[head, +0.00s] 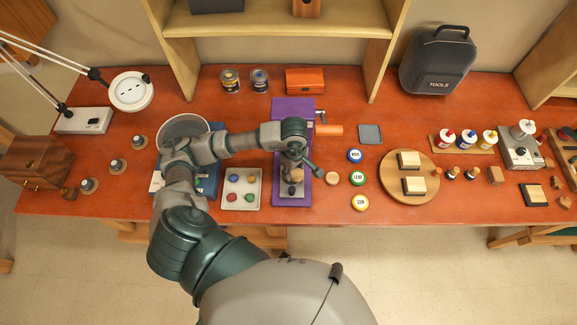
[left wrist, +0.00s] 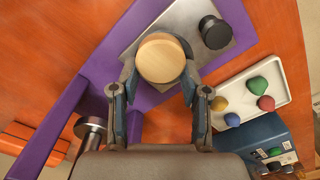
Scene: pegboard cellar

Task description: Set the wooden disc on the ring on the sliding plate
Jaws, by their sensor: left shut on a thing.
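My left gripper (head: 293,168) reaches down over the purple slide frame (head: 292,108). In the left wrist view my left gripper (left wrist: 160,88) is shut on the pale wooden disc (left wrist: 161,59), with a finger on each side. The disc is over the grey sliding plate (left wrist: 180,24); I cannot tell if it touches anything below. A black knob (left wrist: 215,32) stands on the plate beside the disc. The plate also shows in the head view (head: 283,189), partly covered by the gripper. My right gripper is not in view.
A round board (head: 408,196) is farther right. An orange-handled crank (head: 329,130) sticks out from the frame.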

